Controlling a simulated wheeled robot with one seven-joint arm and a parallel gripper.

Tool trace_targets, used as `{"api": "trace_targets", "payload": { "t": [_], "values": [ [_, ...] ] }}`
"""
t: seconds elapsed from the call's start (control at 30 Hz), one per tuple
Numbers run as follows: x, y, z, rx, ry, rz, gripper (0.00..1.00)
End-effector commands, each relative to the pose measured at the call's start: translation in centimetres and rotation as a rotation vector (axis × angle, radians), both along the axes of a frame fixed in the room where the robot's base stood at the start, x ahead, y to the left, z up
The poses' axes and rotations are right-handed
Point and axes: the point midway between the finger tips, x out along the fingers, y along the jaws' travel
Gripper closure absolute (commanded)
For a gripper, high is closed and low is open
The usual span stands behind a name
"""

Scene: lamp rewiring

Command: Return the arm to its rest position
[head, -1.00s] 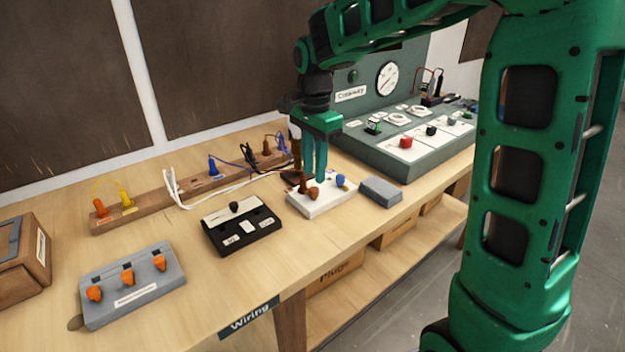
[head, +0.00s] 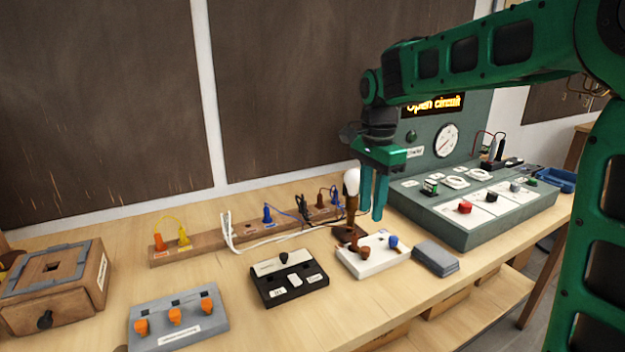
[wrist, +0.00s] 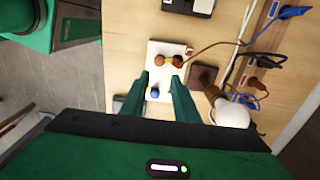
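My gripper (head: 372,196) hangs pointing down above the bench, just behind the white switch block (head: 364,268). Its two green fingers stand apart with nothing between them, and the wrist view also shows the gripper (wrist: 167,88) open and empty. The white block carries a brown knob and a blue knob (head: 393,242). A lamp with a white bulb (head: 352,182) stands upright on a brown base next to the fingers. The lamp bulb (wrist: 232,112) is right of the fingers in the wrist view.
A green-grey test console (head: 470,228) with a gauge and an "Open circuit" display stands right of the gripper. A wooden strip (head: 205,238) with plugs and cables runs along the back. A black switch box (head: 290,283), a grey box (head: 436,257) and an orange-knobbed box (head: 180,318) sit along the front.

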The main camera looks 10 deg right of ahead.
Motion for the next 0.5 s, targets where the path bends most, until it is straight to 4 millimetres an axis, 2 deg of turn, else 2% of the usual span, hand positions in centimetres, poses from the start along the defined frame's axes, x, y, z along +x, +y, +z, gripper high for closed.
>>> {"api": "trace_targets", "payload": {
  "t": [0.07, 0.17, 0.3, 0.4, 0.5],
  "values": [
    [-1.0, -1.3, 0.0, -0.007, -0.001, 0.018, 0.72],
    [-3.7, -4.2, -0.2, -0.022, -0.002, 0.08, 0.72],
    [-9.8, -9.4, -1.2, -0.04, 0.005, 0.214, 0.72],
    [-14.7, -12.5, -2.4, -0.041, 0.012, 0.318, 0.72],
    [-19.7, -14.7, -4.0, -0.033, 0.016, 0.426, 0.72]
  ]
}}
